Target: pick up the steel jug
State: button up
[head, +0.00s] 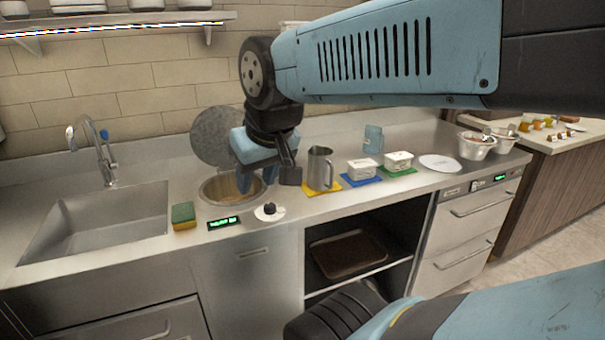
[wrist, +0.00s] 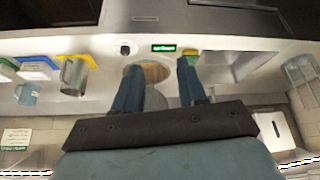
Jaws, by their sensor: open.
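The steel jug (head: 320,168) stands upright on a yellow mat (head: 322,188) on the steel counter. In the wrist view, where the counter appears upside down, the jug (wrist: 74,76) is left of my fingers. My gripper (head: 257,183) is open and empty over the round sauce well (head: 218,194), left of the jug and apart from it in the head view. Both fingers of my gripper (wrist: 158,85) show in the wrist view, spread apart with the well's opening partly behind one.
White tubs (head: 362,171) stand on blue and green mats right of the jug, with a blue container (head: 373,139) behind. A dark knob (head: 269,209), a sponge (head: 183,215) and a sink (head: 100,225) are nearby. A round lid (head: 218,136) leans behind the well.

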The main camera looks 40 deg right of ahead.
jog(key=w+d+f+n+g+h, duration=0.3)
jog(key=d+f+g+h, duration=0.15)
jog(key=d+f, duration=0.3)
jog(key=n+g+h, duration=0.2)
jog(key=n+h, duration=1.2)
jog(key=n, duration=0.1)
send_near(323, 172)
jog(key=shift+y, duration=0.25)
jog(key=s, duration=0.1)
jog(key=s+a, duration=0.1)
jog(key=s, duration=0.1)
jog(key=s+a+r, duration=0.1)
jog(key=shift+s+r, duration=0.15)
jog(key=shift+s, duration=0.1)
jog(key=shift+w+d+t, duration=0.1)
jog(key=shift+d+t, duration=0.05)
jog(key=shift+t, duration=0.1)
jog(key=d, duration=1.3)
jog(key=shift+s+d+f, duration=0.2)
jog(key=shift+s+d, duration=0.05)
jog(key=shift+d, duration=0.05)
grip_shut()
